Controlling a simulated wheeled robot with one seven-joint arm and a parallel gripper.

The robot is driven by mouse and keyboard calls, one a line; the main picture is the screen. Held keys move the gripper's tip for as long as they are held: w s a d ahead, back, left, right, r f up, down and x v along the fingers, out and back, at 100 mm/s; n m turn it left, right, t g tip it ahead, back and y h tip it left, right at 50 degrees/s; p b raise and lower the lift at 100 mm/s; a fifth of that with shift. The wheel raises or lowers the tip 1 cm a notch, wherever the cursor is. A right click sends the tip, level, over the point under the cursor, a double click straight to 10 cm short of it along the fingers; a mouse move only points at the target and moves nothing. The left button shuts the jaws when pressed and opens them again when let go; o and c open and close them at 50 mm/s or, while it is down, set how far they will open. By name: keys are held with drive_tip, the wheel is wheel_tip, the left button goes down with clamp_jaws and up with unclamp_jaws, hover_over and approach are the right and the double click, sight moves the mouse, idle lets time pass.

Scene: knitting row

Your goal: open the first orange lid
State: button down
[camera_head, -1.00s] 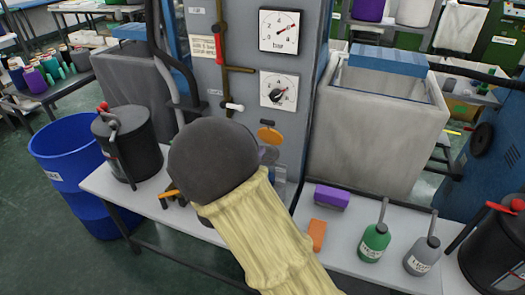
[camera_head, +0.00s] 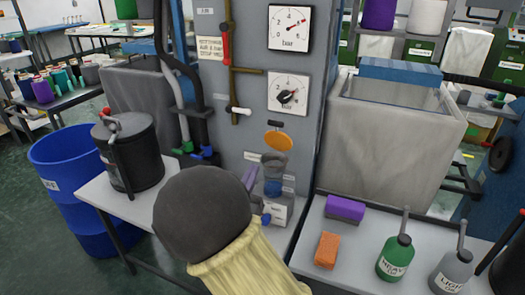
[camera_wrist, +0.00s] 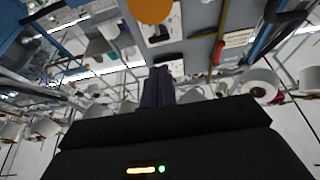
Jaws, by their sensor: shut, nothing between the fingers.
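A round orange lid (camera_head: 278,141) sits on the grey panel, below the lower gauge; it looks closed. It also shows at the top of the wrist view (camera_wrist: 150,9). In the head view my arm hides most of the gripper.
A grey and blue fitting (camera_head: 273,175) stands out from the panel below the lid. A dark pot (camera_head: 135,152) stands on the left bench. A purple block (camera_head: 345,208), an orange block (camera_head: 327,250) and bottles (camera_head: 394,258) stand on the right bench. A blue barrel (camera_head: 72,175) stands at left.

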sight(274, 126)
drive_tip(key=x, duration=1.3)
drive_tip(key=shift+w+d+r, duration=0.1)
drive_tip(key=shift+w+d, duration=0.05)
drive_tip(key=shift+w, duration=0.1)
